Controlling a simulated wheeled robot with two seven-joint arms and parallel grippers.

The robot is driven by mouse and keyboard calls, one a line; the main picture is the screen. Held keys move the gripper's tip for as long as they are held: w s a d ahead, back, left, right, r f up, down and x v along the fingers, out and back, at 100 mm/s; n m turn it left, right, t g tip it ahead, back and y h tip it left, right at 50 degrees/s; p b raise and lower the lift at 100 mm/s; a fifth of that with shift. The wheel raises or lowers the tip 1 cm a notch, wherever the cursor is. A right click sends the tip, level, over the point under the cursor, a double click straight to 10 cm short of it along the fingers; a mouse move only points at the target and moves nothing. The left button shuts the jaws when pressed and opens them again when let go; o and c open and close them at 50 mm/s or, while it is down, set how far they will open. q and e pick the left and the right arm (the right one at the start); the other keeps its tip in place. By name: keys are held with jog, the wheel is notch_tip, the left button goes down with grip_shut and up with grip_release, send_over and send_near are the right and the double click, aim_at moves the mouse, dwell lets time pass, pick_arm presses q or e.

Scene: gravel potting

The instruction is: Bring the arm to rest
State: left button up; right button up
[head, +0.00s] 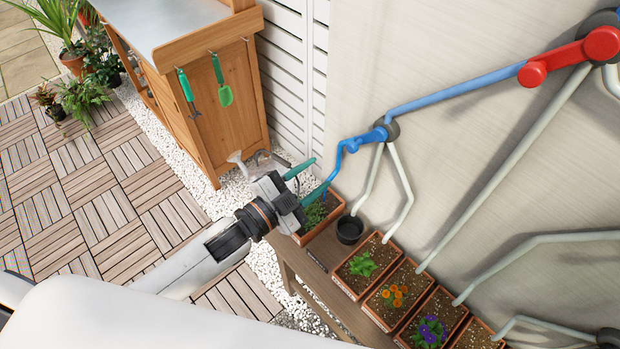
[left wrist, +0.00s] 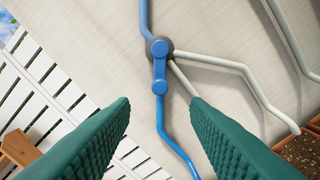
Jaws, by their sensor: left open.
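My left gripper (head: 312,184) is open and empty in the head view, its teal fingers spread above the left end of the wooden bench. In the left wrist view its two teal fingers (left wrist: 158,125) stand wide apart with nothing between them. Beyond them shows a blue lever (left wrist: 159,72) on a grey round joint. In the head view the same blue lever (head: 371,137) is just right of the fingertips; whether they touch cannot be told. My right gripper is not in view.
A wooden bench (head: 318,252) carries several planters and a small black pot (head: 349,229). Pale pipes (head: 500,155) and a red valve handle (head: 602,44) are on the wall. A wooden cabinet (head: 235,120) with hanging green tools stands behind.

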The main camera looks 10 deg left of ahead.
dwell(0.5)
pick_arm(q)
jog(key=a+f+n+g+y, duration=0.1)
jog(key=a+f+n+y, duration=0.2)
jog(key=f, duration=0.8)
jog(key=a+f+n+g+y, duration=0.2)
jog(key=a+f, duration=0.3)
jog(key=f, duration=0.5)
jog(key=s+a+f+n+g+y, duration=0.1)
jog(key=s+a+f+g+y, duration=0.15)
jog(key=f, duration=0.55)
jog(key=s+a+f+n+g+y, duration=0.1)
jog(key=s+a+f+n, duration=0.1)
jog(key=s+f, duration=0.35)
jog(key=s+f+n+g, duration=0.1)
jog(key=s+f+g, duration=0.1)
jog(key=s+f, duration=0.4)
jog(key=s+a+f+n+g+y, duration=0.1)
jog(key=s+f, duration=0.5)
jog(key=s, duration=0.7)
jog(key=s+f+n+g, duration=0.2)
jog(key=s+f+g, duration=0.2)
jog(key=s+f, duration=0.3)
jog(key=s, duration=0.2)
jog(key=shift+s+a, duration=0.15)
jog(key=shift+s, duration=0.15)
jog(key=shift+o, duration=0.2)
jog(key=shift+g+y, duration=0.25)
